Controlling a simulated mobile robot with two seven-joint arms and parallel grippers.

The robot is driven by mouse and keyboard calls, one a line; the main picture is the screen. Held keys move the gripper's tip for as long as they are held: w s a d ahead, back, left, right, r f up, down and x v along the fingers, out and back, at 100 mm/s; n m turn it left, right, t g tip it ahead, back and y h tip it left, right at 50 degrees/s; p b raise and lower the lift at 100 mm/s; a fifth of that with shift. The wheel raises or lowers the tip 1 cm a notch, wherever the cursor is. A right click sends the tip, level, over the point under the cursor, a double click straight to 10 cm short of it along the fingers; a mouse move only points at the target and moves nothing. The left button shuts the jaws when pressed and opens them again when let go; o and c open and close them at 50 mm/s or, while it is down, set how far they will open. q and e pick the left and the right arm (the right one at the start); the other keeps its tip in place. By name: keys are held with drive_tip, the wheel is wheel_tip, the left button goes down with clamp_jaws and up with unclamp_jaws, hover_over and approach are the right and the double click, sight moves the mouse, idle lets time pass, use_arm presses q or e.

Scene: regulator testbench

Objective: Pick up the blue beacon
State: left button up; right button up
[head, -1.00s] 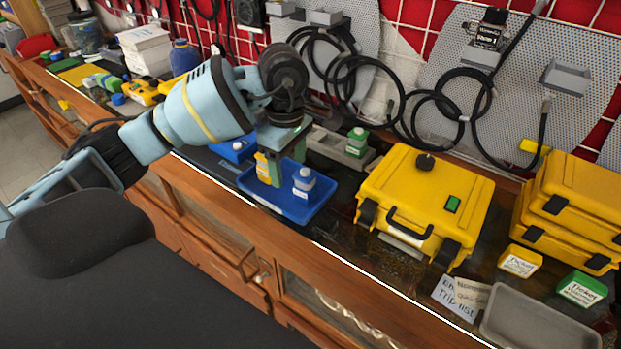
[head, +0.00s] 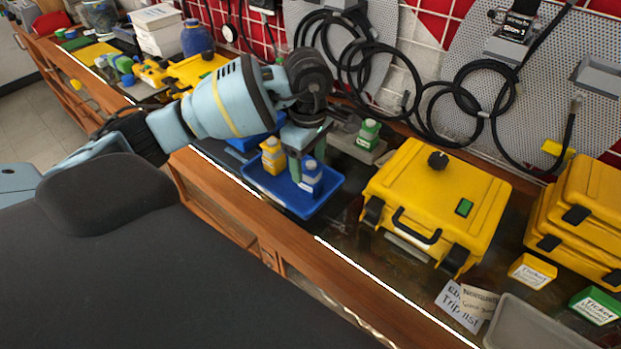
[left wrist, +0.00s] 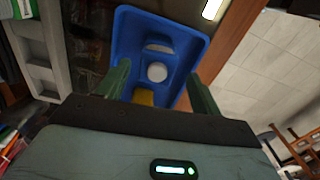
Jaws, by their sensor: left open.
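The blue beacon (head: 311,177) is a small blue bottle with a white label, upright in the blue tray (head: 268,187) on the bench. A yellow bottle (head: 272,155) stands in the same tray, to its left. My left gripper (head: 306,160) is open and points down over the tray, close above and behind the beacon. In the left wrist view, the tray (left wrist: 192,45) lies below the open green fingers (left wrist: 157,75). A pale round top (left wrist: 157,72) shows between them, with part of the yellow bottle (left wrist: 144,97) nearer the palm. My right gripper is not in view.
A large yellow case (head: 435,200) stands to the right, with more yellow cases (head: 585,210) beyond. Black cables hang on the back wall. The bench's wooden front edge (head: 240,212) is close by.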

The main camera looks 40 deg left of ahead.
use_arm(q)
drive_tip(key=f, duration=0.4)
drive_tip(key=shift+w+d+f, duration=0.15)
drive_tip(key=shift+w, duration=0.05)
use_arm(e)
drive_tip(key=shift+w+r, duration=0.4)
use_arm(q)
drive_tip(key=c, duration=1.1)
drive_tip(key=shift+c, duration=0.2)
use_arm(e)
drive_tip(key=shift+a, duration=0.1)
